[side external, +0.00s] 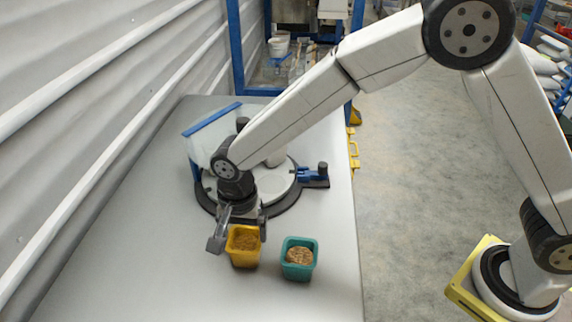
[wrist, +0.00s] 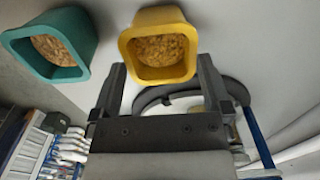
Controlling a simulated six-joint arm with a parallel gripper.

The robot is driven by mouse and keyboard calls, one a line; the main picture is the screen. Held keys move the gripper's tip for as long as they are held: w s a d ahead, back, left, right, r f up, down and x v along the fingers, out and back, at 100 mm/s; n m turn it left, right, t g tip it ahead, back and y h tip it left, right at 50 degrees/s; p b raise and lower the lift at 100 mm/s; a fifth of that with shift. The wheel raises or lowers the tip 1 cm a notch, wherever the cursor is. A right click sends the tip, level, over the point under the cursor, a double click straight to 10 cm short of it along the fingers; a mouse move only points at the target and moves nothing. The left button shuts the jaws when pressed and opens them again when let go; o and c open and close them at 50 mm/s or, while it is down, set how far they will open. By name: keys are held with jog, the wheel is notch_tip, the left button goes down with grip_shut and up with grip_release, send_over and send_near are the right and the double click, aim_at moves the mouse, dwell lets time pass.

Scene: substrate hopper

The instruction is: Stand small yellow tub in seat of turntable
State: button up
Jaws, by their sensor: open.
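The small yellow tub (side external: 244,259) stands upright on the pale table, filled with tan grains. It also shows at the top of the wrist view (wrist: 158,72). My gripper (side external: 239,234) is open at the tub, with one finger towards each side of it. In the wrist view the fingertips (wrist: 162,64) lie at the tub's near edge; I cannot tell whether they touch it. The turntable (side external: 284,204), a pale disc with a dark rim, lies behind the tub. My arm covers part of it, and I cannot make out its seat.
A teal tub (side external: 299,270) with similar grains stands just right of the yellow one. A clear panel with a blue top bar (side external: 212,119) rises behind the turntable. A blue and black fixture (side external: 313,177) sits at its right. The table's front left is clear.

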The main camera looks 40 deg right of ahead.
jog(key=shift+f, duration=1.45)
jog(key=c, duration=0.7)
jog(key=shift+r, duration=0.1)
jog(key=shift+r, duration=2.45)
jog(key=shift+r, duration=0.1)
